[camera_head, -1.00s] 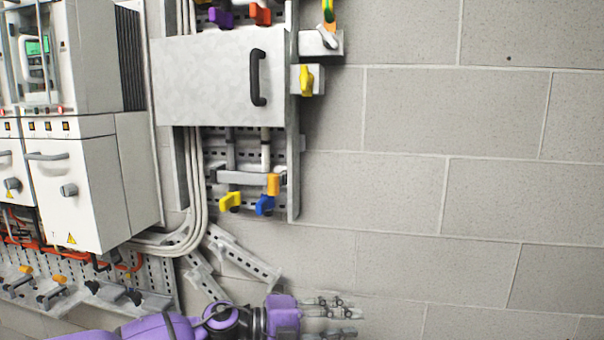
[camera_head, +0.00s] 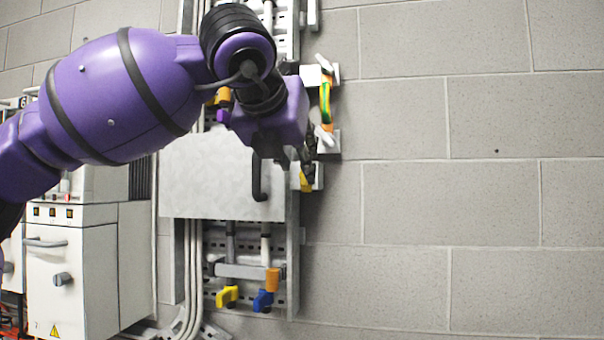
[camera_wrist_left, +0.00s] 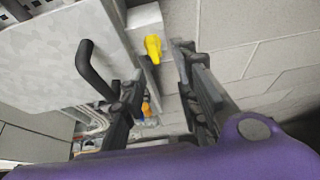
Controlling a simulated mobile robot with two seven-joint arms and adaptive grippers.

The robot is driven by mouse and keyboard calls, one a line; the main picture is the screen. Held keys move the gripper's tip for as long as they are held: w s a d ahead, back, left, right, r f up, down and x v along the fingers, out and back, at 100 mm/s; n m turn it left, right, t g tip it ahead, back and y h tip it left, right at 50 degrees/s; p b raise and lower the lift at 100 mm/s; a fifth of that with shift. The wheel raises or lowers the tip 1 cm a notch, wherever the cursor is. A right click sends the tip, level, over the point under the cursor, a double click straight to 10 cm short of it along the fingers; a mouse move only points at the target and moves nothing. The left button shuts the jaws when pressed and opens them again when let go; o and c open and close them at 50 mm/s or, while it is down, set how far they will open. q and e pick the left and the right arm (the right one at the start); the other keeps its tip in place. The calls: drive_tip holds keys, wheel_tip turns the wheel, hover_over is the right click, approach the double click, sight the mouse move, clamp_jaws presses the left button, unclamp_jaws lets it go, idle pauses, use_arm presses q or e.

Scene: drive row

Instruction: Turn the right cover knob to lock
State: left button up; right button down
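The grey cover (camera_head: 205,178) is on the wall rack, with a black upright handle (camera_head: 258,180). A yellow knob (camera_head: 306,181) sits on a pale block just right of the cover, partly hidden by my left gripper (camera_head: 300,158) in the head view. In the left wrist view the yellow knob (camera_wrist_left: 153,48) lies ahead of and between the two parted fingers of my left gripper (camera_wrist_left: 157,68). The fingers are open and empty; I cannot tell whether one touches the knob. The handle (camera_wrist_left: 95,70) is left of the fingers. My right gripper is out of view.
Yellow (camera_head: 228,296), blue (camera_head: 263,301) and orange (camera_head: 272,280) knobs sit below the cover. White cabinets (camera_head: 80,265) stand at left. Bare block wall (camera_head: 440,200) lies to the right.

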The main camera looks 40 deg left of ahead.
use_arm(q)
drive_tip(key=a+r+x, duration=0.1)
drive_tip(key=x, duration=0.6)
drive_tip(key=shift+r, duration=0.15)
drive_tip(key=shift+d, duration=0.1)
clamp_jaws()
